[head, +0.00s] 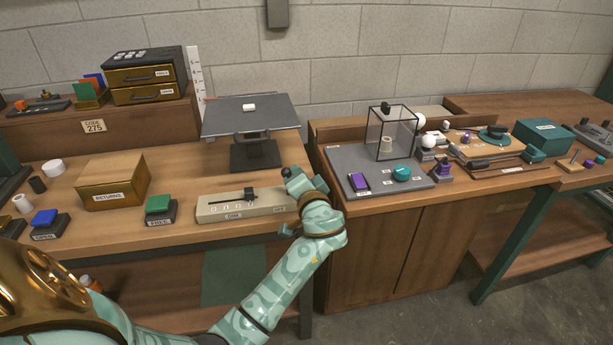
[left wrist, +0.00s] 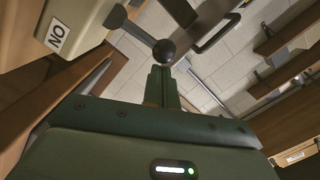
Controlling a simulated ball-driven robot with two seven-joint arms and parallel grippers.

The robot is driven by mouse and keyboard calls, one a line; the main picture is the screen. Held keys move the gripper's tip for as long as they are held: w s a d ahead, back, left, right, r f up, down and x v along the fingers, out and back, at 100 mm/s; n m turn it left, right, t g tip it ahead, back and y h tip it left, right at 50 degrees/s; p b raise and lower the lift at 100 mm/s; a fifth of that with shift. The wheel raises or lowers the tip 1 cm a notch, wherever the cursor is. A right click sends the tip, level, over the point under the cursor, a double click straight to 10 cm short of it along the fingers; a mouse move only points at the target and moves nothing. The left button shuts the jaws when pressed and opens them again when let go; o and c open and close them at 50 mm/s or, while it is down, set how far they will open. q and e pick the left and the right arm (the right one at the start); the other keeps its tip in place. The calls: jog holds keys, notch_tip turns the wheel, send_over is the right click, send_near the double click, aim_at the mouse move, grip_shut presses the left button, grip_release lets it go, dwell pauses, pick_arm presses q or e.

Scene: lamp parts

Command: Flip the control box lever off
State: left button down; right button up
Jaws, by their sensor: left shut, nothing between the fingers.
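The control box seems to be the long beige box (head: 225,209) on the left bench, with a dark slider (head: 249,194) on top. In the left wrist view, a pale box corner (left wrist: 80,22) carries a label that seems to read ON, seen rotated. A dark lever (left wrist: 136,31) with a round black ball end (left wrist: 164,52) sticks out beside it. My left gripper (head: 291,179) is at the right end of the beige box. Its closed, empty fingers (left wrist: 160,76) are right by the ball; I cannot tell whether they touch. My right gripper is not in view.
A dark raised stand (head: 250,117) is behind the box. A green button block (head: 159,208) and a RETURNS box (head: 112,183) are to the left. A gap separates this bench from the right one, which has a grey panel (head: 345,160) and a wire-frame case (head: 388,132).

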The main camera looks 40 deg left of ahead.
pick_arm(q)
jog(key=shift+s+a+n+b, duration=0.25)
jog(key=shift+s+a+n, duration=0.25)
jog(key=shift+n, duration=0.45)
jog(key=shift+s+a+n+b, duration=0.2)
jog(key=shift+s+a+n, duration=0.3)
jog(key=shift+n, duration=0.45)
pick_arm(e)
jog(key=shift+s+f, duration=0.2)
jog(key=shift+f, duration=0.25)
pick_arm(q)
jog(key=shift+s, duration=0.1)
jog(key=shift+d, duration=0.1)
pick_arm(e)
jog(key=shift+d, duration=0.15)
